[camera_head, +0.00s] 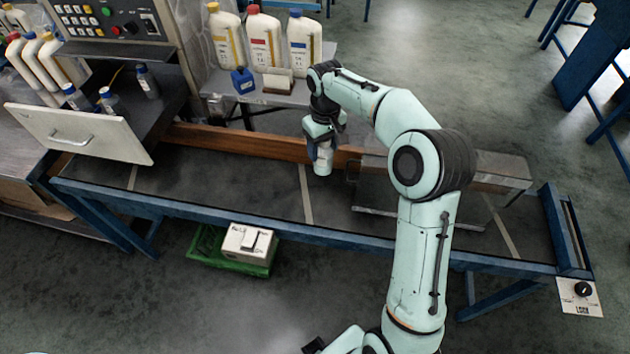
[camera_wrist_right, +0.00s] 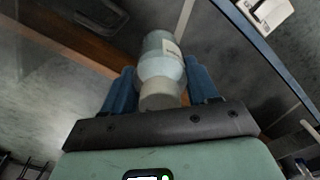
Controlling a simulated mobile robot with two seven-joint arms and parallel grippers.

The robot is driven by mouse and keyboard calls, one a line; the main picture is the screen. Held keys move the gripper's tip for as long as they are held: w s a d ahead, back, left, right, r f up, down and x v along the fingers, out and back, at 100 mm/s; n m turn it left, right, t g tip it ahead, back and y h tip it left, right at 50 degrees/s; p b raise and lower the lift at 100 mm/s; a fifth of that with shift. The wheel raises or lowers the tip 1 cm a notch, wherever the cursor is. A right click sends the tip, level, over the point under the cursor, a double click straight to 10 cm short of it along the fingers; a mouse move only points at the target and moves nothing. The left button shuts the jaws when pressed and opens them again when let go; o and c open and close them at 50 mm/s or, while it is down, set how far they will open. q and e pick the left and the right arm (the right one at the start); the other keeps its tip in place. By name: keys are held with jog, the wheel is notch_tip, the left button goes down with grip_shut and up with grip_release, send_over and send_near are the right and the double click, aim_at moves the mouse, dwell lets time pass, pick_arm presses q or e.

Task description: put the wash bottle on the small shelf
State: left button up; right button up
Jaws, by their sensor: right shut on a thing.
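The wash bottle (camera_head: 323,161) is a small pale bottle with a white label patch, hanging over the long blue-framed table. My right gripper (camera_head: 321,143) is shut on it from above. In the right wrist view, the bottle (camera_wrist_right: 161,58) lies between the two blue fingers of my right gripper (camera_wrist_right: 161,88), with its pale cap nearest the palm. A small grey shelf (camera_head: 297,99) stands behind the table and bears large bottles, a blue container and a small beige box. My left gripper is not in view.
An open drawer (camera_head: 85,135) with small bottles is at the left, under a control panel (camera_head: 110,25). A wooden beam (camera_head: 235,141) runs along the table's far side. A clear cover (camera_head: 440,190) stands on the table to the right. A green crate (camera_head: 205,243) is on the floor.

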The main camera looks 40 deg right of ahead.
notch_tip(320, 180, down, 14)
jog(key=shift+r+b, duration=0.1)
jog(key=shift+b, duration=0.35)
jog(key=o, duration=1.2)
jog(key=shift+f, duration=0.25)
